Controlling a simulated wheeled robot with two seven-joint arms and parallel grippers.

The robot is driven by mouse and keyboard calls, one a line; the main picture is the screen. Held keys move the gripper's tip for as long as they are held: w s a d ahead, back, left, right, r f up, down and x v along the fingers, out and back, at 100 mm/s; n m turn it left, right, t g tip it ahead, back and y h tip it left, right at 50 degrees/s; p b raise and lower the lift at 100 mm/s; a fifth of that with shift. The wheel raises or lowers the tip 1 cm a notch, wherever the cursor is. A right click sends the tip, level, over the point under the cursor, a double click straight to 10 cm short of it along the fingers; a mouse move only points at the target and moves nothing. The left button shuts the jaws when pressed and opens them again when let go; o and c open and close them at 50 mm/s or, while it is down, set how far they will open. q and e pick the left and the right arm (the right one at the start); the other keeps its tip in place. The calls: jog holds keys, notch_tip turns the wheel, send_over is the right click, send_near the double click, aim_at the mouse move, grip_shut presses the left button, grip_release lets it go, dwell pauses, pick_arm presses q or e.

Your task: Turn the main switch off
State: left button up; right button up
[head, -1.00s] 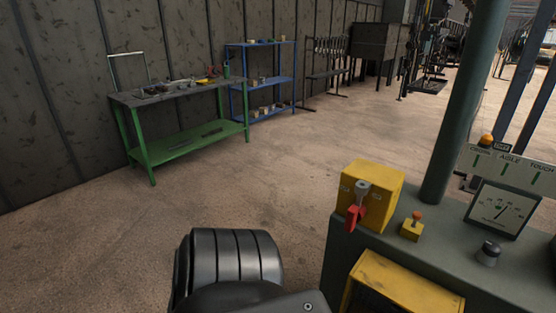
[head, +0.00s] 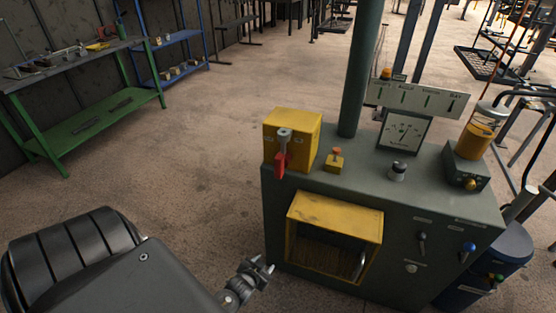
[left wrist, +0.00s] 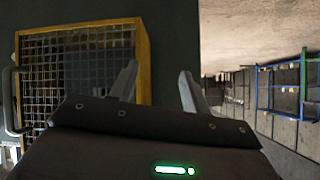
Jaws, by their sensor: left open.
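The main switch appears to be the yellow box (head: 293,138) with a red handle (head: 281,163), on the left end of the grey-green machine cabinet (head: 450,190) in the head view. The handle hangs down on the front of the box from a grey pivot. My left gripper (head: 265,268) is below and a little left of the box, in front of the cabinet's left side, apart from the switch. In the left wrist view its two fingers (left wrist: 157,88) are spread with nothing between them. The switch does not show there. My right gripper is not in view.
A yellow-framed opening (head: 335,212) juts from the cabinet front; its mesh (left wrist: 80,70) is close to the fingers in the left wrist view. A small yellow button box (head: 334,162), a gauge (head: 404,131) and a green post (head: 362,70) stand on top.

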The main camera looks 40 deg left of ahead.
pick_arm(q)
jog(key=w+a+r+n+t+y, duration=0.15)
jog(key=w+r, duration=0.25)
jog(key=r, duration=0.5)
jog(key=w+a+r+t, duration=0.1)
jog(key=w+r+t, duration=0.15)
jog(key=r, duration=0.65)
jog(key=n+t+y+p, duration=0.1)
jog(key=n+t, duration=0.1)
jog(key=t, duration=0.1)
send_near(277, 165)
jog(key=p+x, duration=0.1)
jog(key=x, duration=1)
jog(key=shift+w+p, duration=0.25)
jog(key=shift+p, duration=0.1)
